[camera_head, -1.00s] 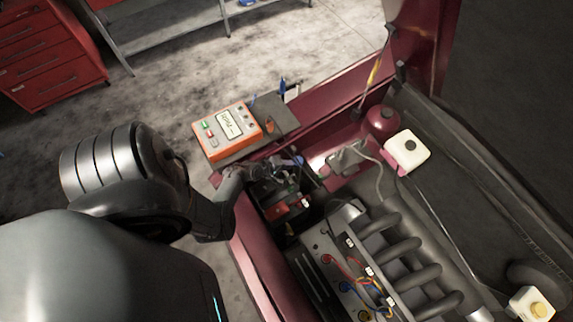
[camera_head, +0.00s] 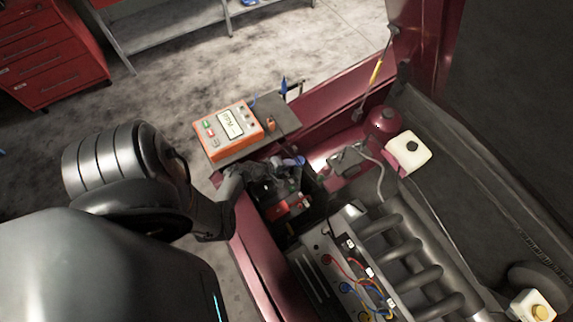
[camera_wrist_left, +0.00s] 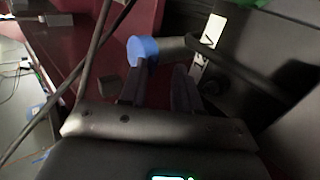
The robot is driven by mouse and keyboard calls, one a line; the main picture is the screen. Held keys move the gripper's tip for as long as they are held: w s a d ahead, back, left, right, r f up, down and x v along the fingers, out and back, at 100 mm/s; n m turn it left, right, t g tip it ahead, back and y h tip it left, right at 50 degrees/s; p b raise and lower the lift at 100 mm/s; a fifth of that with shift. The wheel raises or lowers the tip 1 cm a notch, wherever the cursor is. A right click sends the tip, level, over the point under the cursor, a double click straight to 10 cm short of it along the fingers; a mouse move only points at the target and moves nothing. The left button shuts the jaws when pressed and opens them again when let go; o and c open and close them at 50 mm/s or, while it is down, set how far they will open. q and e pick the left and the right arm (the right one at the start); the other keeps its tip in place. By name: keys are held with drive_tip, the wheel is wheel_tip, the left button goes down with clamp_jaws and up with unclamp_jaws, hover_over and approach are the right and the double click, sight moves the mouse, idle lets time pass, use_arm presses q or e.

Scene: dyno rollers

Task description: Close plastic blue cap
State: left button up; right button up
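The blue cap (camera_wrist_left: 143,48) shows in the left wrist view as a round blue piece at the end of a dark, pipe-like part. A small blue patch (camera_head: 300,160) in the head view, at the tip of my left gripper, appears to be the same cap. My left gripper (camera_wrist_left: 163,72) has its two dark fingers apart, with a gap between them. The cap lies just beyond the left finger's tip; I cannot tell whether they touch. In the head view my left gripper (camera_head: 284,164) is small and dark over the battery area. My right gripper is not in view.
An orange tester (camera_head: 231,131) sits on a dark shelf at the bay's corner. A red-and-black battery (camera_head: 288,207) lies below my gripper. The engine (camera_head: 395,255), wires and a white-capped tank (camera_head: 408,152) fill the bay. Dark cables cross close to the gripper in the wrist view.

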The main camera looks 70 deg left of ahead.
use_arm(q)
drive_tip(key=shift+d, duration=0.1)
drive_tip(key=shift+s+r, duration=0.1)
drive_tip(key=shift+r, duration=0.15)
drive_tip(key=p+v, duration=0.2)
drive_tip(key=v, duration=0.8)
drive_tip(key=shift+s+p, duration=0.25)
drive_tip(key=shift+p, duration=0.05)
